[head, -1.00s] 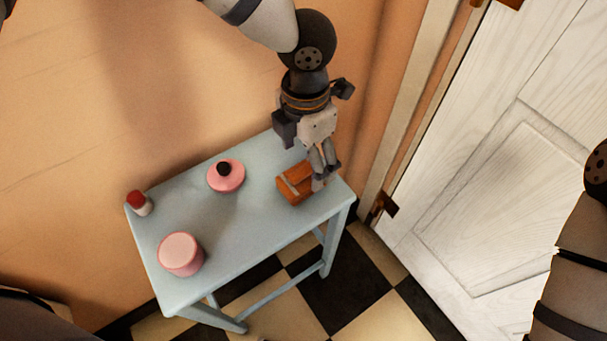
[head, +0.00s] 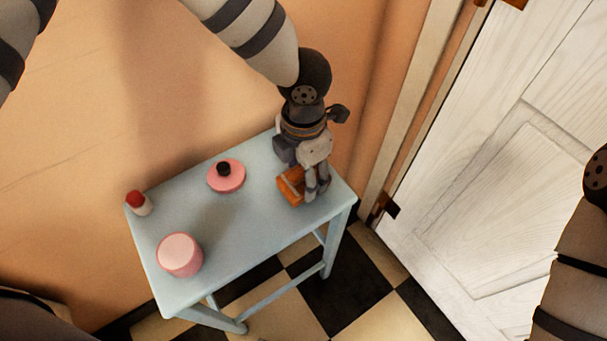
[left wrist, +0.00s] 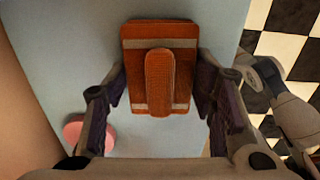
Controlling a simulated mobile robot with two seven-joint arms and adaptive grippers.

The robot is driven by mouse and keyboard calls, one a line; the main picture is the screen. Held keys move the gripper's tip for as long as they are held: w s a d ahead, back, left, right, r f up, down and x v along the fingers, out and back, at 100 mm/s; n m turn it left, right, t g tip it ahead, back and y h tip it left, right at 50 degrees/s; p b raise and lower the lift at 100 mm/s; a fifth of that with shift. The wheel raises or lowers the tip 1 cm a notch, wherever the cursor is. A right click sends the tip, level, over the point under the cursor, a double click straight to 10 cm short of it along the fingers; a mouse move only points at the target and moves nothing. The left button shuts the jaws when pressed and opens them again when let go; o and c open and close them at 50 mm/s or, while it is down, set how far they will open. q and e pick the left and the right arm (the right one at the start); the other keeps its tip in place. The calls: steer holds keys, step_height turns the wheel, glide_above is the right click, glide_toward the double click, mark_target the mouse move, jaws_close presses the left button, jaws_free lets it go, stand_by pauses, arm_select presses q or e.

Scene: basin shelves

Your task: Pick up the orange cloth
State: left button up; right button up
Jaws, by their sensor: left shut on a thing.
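The orange cloth (head: 291,184) is a folded rectangle with pale stripes near the right end of the light blue table. In the left wrist view the cloth (left wrist: 159,45) lies between the two fingers, with a rolled or folded strip along its middle. My left gripper (head: 316,196) comes down from above and is shut on the cloth, a finger at each side of it (left wrist: 160,88). In the head view the fingers hide the cloth's right part. I cannot tell whether the cloth is clear of the tabletop. My right gripper is out of view; only part of my right arm shows.
The light blue table (head: 237,243) stands against the orange wall. On it are a pink round pot with a black knob (head: 228,178), a pink cylinder (head: 180,255) and a small red-capped bottle (head: 139,203). A white door (head: 500,180) is at right.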

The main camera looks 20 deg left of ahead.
arm_select(q)
step_height(320, 180, up, 3)
steer(key=shift+w+r, duration=0.1)
steer(key=shift+r, duration=0.05)
steer(key=s+d+r+p, duration=0.3)
steer(key=s+d+r, duration=0.5)
steer(key=s, duration=0.3)
steer(key=shift+s+r, duration=0.4)
steer(key=shift+r, duration=0.45)
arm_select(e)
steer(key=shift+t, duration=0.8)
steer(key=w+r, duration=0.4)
arm_select(q)
steer(key=shift+o, duration=0.6)
steer(key=shift+c, duration=0.9)
